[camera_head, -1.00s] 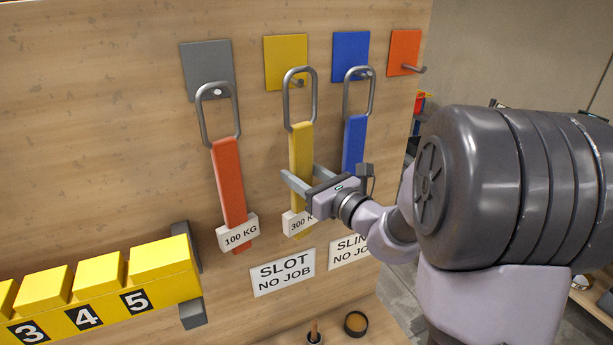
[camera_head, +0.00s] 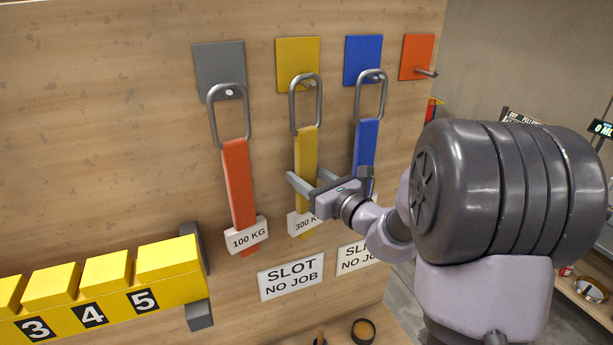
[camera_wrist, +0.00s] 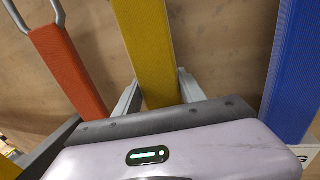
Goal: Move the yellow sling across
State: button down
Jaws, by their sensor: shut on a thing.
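The yellow sling (camera_head: 306,150) hangs upright by its metal ring below the yellow plate (camera_head: 298,62) on the wooden board. Its hook shows inside the ring, a little under the ring's top; I cannot tell if they touch. My gripper (camera_head: 306,176) is shut on the strap, one finger on each side, above the 300 KG tag, which the gripper partly hides. In the wrist view the yellow strap (camera_wrist: 147,45) runs down between my gripper's fingers (camera_wrist: 157,85).
The red sling (camera_head: 238,185) hangs on the left at the grey plate (camera_head: 218,68). The blue sling (camera_head: 366,140) hangs close on the right at the blue plate (camera_head: 363,58). The orange plate's hook (camera_head: 425,72) at far right is empty. A yellow numbered rack (camera_head: 170,262) juts out lower left.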

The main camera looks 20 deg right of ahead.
jog(key=c, duration=0.6)
grip_release()
jog(key=shift+s, duration=0.1)
